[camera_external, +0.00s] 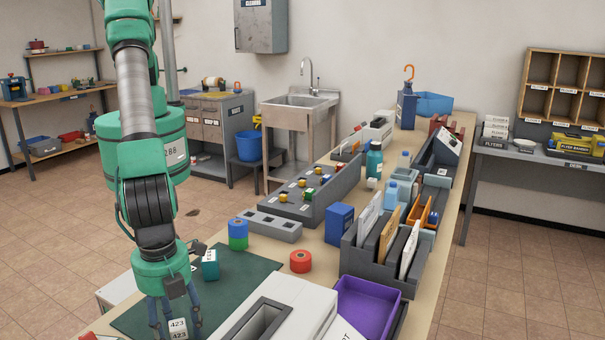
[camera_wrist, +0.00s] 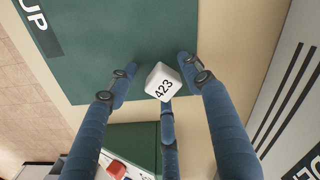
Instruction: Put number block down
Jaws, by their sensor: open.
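The number block (camera_wrist: 163,82) is a small white cube marked 423. In the wrist view it sits between my gripper's blue fingertips, over the dark green mat (camera_wrist: 110,40). In the external view the block (camera_external: 178,328) shows at the bottom edge, by the near part of the mat (camera_external: 245,272). My gripper (camera_external: 176,318) points down with its fingers open around the block. The wrist view shows the three fingers of my gripper (camera_wrist: 160,78) spread, with gaps at the block's sides. I cannot tell whether the block rests on the mat.
A red roll (camera_external: 300,261), a white box with a slot (camera_external: 262,310) and a purple tray (camera_external: 366,302) lie to the right. The mat's middle is clear.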

